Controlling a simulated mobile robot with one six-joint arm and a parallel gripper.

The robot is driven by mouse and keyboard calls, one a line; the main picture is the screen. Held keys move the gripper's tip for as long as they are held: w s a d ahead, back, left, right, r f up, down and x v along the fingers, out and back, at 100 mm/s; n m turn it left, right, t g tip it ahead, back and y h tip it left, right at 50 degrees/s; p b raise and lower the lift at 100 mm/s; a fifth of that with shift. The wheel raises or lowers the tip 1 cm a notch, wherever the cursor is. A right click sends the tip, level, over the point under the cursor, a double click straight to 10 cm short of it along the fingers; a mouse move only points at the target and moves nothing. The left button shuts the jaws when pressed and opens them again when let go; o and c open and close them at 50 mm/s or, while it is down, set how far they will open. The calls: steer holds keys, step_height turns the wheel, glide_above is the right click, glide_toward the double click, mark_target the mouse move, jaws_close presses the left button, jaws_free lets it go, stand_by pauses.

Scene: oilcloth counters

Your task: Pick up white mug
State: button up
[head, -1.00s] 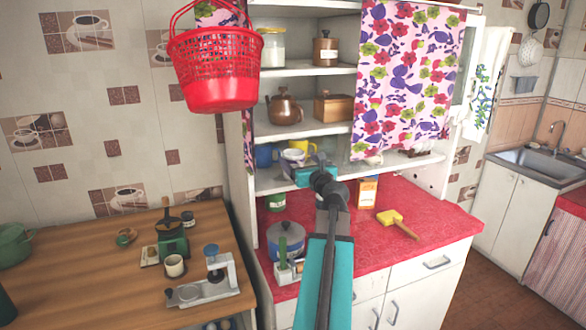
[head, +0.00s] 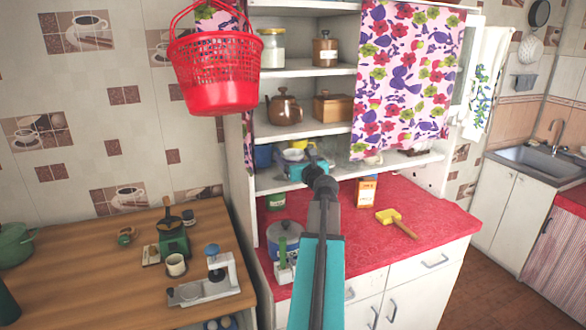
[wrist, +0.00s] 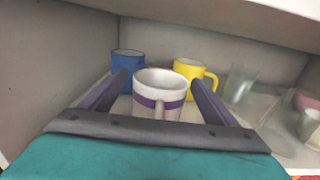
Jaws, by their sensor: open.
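The white mug (wrist: 160,82) has a purple band and stands upright on a cabinet shelf. In the wrist view it sits between the two open fingers of my gripper (wrist: 162,88), with its handle facing me. I cannot tell whether either finger touches it. In the head view the white mug (head: 293,155) shows just beyond my gripper (head: 306,168), which partly hides it.
A blue mug (wrist: 127,60) stands behind left and a yellow mug (wrist: 190,68) behind right. A clear glass (wrist: 240,82) stands further right. The shelf above (head: 300,131) and the cabinet's left wall (wrist: 50,70) close in the space. A floral curtain (head: 405,75) hangs to the right.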

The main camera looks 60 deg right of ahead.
steer(key=c, duration=1.4)
steer(key=shift+o, duration=0.2)
steer(key=shift+r, duration=0.2)
steer(key=s+a+r+b, duration=0.4)
steer(key=s+a+b, duration=0.2)
steer(key=s, duration=0.5)
steer(key=shift+a, duration=1.2)
steer(key=shift+s+a+b, duration=0.1)
steer(key=shift+s+b, duration=0.05)
steer(key=shift+b, duration=0.3)
steer(key=b, duration=0.1)
steer(key=s+a+b, duration=0.1)
steer(key=shift+s+r+b, duration=0.1)
steer(key=shift+r+b, duration=0.15)
steer(key=shift+b, duration=0.15)
